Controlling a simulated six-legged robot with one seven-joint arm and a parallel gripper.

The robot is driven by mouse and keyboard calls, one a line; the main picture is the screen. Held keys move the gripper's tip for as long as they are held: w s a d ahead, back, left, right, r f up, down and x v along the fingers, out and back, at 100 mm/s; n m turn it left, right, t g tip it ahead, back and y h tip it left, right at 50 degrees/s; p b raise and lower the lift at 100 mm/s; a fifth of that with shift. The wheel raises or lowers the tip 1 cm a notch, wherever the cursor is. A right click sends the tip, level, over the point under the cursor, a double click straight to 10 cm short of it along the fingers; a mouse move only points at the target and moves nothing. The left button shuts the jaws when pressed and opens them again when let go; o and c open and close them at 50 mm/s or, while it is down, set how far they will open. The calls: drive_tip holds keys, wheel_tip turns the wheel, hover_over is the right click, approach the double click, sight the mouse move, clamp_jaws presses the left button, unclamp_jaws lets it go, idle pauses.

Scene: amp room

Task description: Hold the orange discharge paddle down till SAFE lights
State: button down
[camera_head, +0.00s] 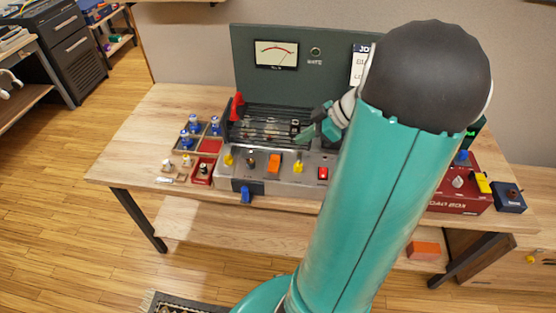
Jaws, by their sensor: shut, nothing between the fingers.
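The orange discharge paddle (274,163) is on the sloped front of the grey metal amp chassis (256,186). The SAFE lamp (316,51) is on the dark green upright panel, right of the meter, and looks unlit. My gripper (303,135) is shut and empty over the right part of the chassis, behind and to the right of the paddle, with a visible space between them. My arm hides the right part of the chassis and part of the panel.
A needle meter (276,54) is on the panel. A parts tray (207,145) stands left. A red load box (468,188) is right.

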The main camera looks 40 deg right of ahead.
drive_tip(key=shift+s, duration=0.1)
hover_over(269, 167)
drive_tip(key=s+d, duration=0.2)
drive_tip(key=f, duration=0.7)
drive_tip(key=shift+s+a, duration=0.15)
drive_tip(key=shift+s, duration=0.05)
wheel_tip(269, 167, down, 3)
drive_tip(key=shift+r, duration=0.1)
drive_tip(key=shift+f, duration=0.65)
